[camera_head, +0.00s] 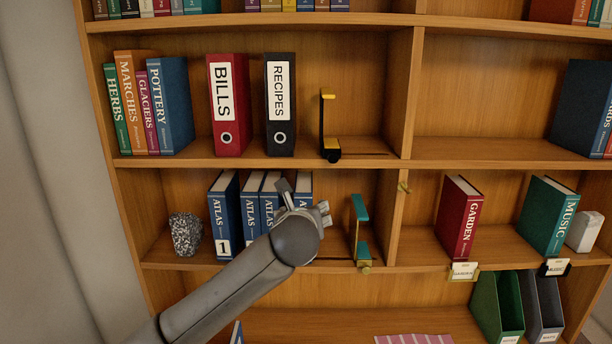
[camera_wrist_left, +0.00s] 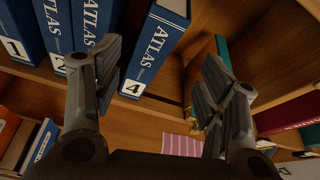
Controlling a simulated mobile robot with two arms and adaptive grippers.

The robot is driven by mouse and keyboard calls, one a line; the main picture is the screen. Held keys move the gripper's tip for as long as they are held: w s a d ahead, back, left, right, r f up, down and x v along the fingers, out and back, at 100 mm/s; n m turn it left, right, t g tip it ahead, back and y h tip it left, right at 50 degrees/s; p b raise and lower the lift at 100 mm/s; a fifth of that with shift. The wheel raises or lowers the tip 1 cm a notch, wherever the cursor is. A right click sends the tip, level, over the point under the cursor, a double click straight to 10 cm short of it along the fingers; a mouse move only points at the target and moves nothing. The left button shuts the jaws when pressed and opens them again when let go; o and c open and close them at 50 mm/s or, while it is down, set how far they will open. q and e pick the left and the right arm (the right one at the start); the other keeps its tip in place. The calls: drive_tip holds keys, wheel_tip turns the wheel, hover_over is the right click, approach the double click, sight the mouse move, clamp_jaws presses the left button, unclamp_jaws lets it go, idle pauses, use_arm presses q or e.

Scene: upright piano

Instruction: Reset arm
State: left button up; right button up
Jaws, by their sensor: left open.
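My left arm comes in from the lower left in the head view. Its left gripper (camera_head: 306,203) is in front of the lower middle shelf, before the right end of the blue atlas row. In the left wrist view the gripper (camera_wrist_left: 165,88) has its two fingers well apart with nothing between them. The atlas marked 4 (camera_wrist_left: 155,48) stands upright beyond the fingers, at the right end of the row. The atlas marked 1 (camera_head: 223,215) is at the left end. My arm and gripper partly hide the atlases. My right gripper is not in view.
A teal bookend (camera_head: 359,225) stands right of the atlases, close to the gripper. A speckled stone (camera_head: 185,233) sits to their left. Above are a red BILLS binder (camera_head: 228,105), a black RECIPES binder (camera_head: 280,100) and a black-yellow bookend (camera_head: 328,128). A GARDEN book (camera_head: 458,217) stands right.

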use_arm(q)
drive_tip(key=s+a+f+n+g+h, duration=0.1)
drive_tip(key=s+a+f+n+g, duration=0.2)
drive_tip(key=s+f+n, duration=0.75)
drive_tip(key=s+a+f+n+g, duration=0.35)
drive_tip(key=s+f+n, duration=0.35)
drive_tip(key=f, duration=0.7)
drive_tip(key=s+a+f+n+g+y, duration=0.1)
drive_tip(key=s+a+f+n, duration=0.3)
drive_tip(key=s, duration=0.5)
drive_tip(key=s+a+f+n+g, duration=0.25)
drive_tip(key=s+a+n, duration=0.3)
drive_tip(key=s, duration=0.35)
drive_tip(key=s+a+f+n+y, duration=0.1)
drive_tip(key=s+a+f+n, duration=0.35)
drive_tip(key=s, duration=0.45)
wheel_tip(320, 180, down, 33)
drive_tip(key=s+g+b, duration=0.1)
drive_tip(key=g+b, duration=0.1)
drive_tip(key=b, duration=0.6)
drive_tip(key=s+a+f+b, duration=0.1)
drive_tip(key=s+f+b, duration=0.2)
drive_tip(key=s+f, duration=0.5)
drive_tip(key=s+a+f+b, duration=0.1)
drive_tip(key=s+f+b, duration=0.2)
drive_tip(key=s+f, duration=0.6)
wheel_tip(320, 180, down, 5)
drive_tip(key=shift+g, duration=0.4)
